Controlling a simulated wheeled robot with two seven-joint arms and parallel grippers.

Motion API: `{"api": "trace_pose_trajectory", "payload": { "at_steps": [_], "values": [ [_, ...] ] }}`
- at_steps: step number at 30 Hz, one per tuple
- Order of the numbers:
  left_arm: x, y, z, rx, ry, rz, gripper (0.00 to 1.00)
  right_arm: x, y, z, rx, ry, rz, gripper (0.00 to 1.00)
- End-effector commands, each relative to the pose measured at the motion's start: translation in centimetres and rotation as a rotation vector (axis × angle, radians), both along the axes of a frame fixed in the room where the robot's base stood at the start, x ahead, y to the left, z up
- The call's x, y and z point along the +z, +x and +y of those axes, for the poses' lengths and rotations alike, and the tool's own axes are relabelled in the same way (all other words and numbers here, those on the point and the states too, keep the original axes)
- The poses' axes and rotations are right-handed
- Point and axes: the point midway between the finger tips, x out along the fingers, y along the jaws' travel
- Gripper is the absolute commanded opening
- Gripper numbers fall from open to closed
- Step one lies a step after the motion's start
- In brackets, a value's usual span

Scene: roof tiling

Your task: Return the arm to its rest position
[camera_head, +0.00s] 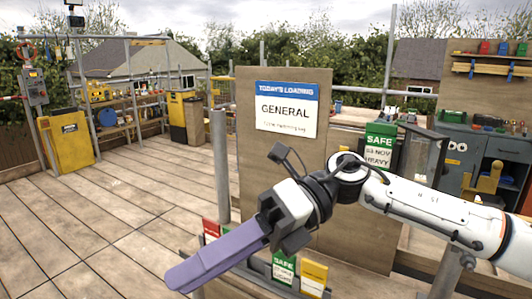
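My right arm comes in from the right edge, and its gripper (222,256) hangs in front of the wooden board, pointing to the lower left. A long purple-grey bar-like piece reaches from the gripper's dark end down to the left. I cannot tell whether it is the fingers lying together or a piece held between them. No gap between fingers shows. The piece is seen over the wooden deck, and no contact with the deck can be made out. My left gripper is not in view.
A board with a "GENERAL" sign (287,110) stands behind my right gripper. Red, green "SAFE" (284,267) and yellow (313,278) cards stand in a low rack beneath it. A grey tool cabinet (479,155) is at right. Open deck (90,215) lies at left.

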Motion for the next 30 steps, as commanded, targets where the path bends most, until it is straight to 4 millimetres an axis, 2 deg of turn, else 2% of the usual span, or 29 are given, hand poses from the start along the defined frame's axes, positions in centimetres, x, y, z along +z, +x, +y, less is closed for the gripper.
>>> {"api": "trace_pose_trajectory", "payload": {
  "at_steps": [1,3,6,11,14,17,20,23,24,26,27,30],
  "values": [
    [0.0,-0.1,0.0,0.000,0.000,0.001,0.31,-0.3,-0.5,1.4,-0.029,0.077,0.099,0.30],
    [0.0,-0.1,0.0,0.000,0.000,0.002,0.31,0.0,-0.5,2.8,-0.087,0.176,0.226,0.30],
    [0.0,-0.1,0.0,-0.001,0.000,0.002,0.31,0.4,0.4,4.0,-0.184,0.308,0.416,0.30],
    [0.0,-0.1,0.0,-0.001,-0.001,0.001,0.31,-0.3,3.5,3.8,-0.375,0.487,0.743,0.30],
    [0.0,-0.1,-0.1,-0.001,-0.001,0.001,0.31,-2.2,6.1,2.5,-0.514,0.578,0.957,0.30],
    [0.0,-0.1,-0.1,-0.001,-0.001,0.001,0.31,-5.4,8.6,0.4,-0.666,0.653,1.174,0.30],
    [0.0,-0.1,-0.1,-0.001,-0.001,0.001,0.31,-10.1,10.5,-2.3,-0.833,0.710,1.393,0.30],
    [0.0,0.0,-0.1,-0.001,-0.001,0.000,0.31,-16.1,11.4,-5.7,-1.013,0.751,1.610,0.30],
    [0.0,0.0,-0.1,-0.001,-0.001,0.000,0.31,-18.8,11.3,-7.1,-1.090,0.761,1.696,0.30],
    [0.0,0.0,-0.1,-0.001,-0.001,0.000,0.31,-22.9,10.7,-9.3,-1.201,0.773,1.819,0.30],
    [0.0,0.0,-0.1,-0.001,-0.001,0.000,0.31,-25.5,10.1,-10.8,-1.276,0.775,1.894,0.30],
    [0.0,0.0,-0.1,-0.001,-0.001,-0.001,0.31,-31.9,7.4,-14.2,-1.456,0.774,2.068,0.30]
  ]
}}
